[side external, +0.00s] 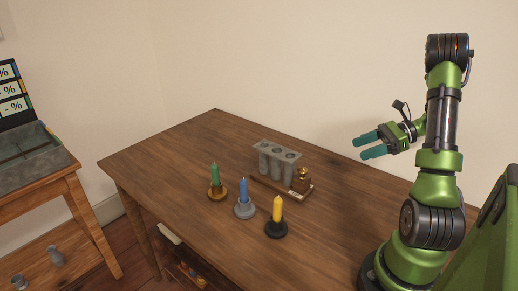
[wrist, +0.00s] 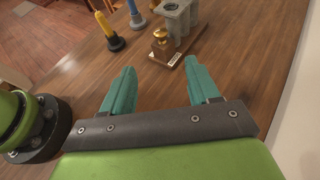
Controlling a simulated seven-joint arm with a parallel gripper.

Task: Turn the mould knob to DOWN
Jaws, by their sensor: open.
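A brass knob (side external: 301,176) sits on a small wooden block at the near right end of a base that carries a grey mould (side external: 276,154) with several upright tubes. The knob shows in the wrist view (wrist: 160,38), just beyond my fingertips, with the mould (wrist: 181,15) behind it. A pale label strip (side external: 300,193) lies along the base edge; its writing is too small to read, so I cannot tell the knob's setting. My gripper (side external: 363,148) is open and empty, raised above the table to the right of the knob. Its teal fingers (wrist: 160,68) touch nothing.
Green (side external: 214,175), blue (side external: 243,191) and yellow (side external: 277,208) candles stand in holders left of and in front of the mould. A second table (side external: 58,190) with a grey tray is at the far left. The wooden table (side external: 175,155) is clear behind the candles.

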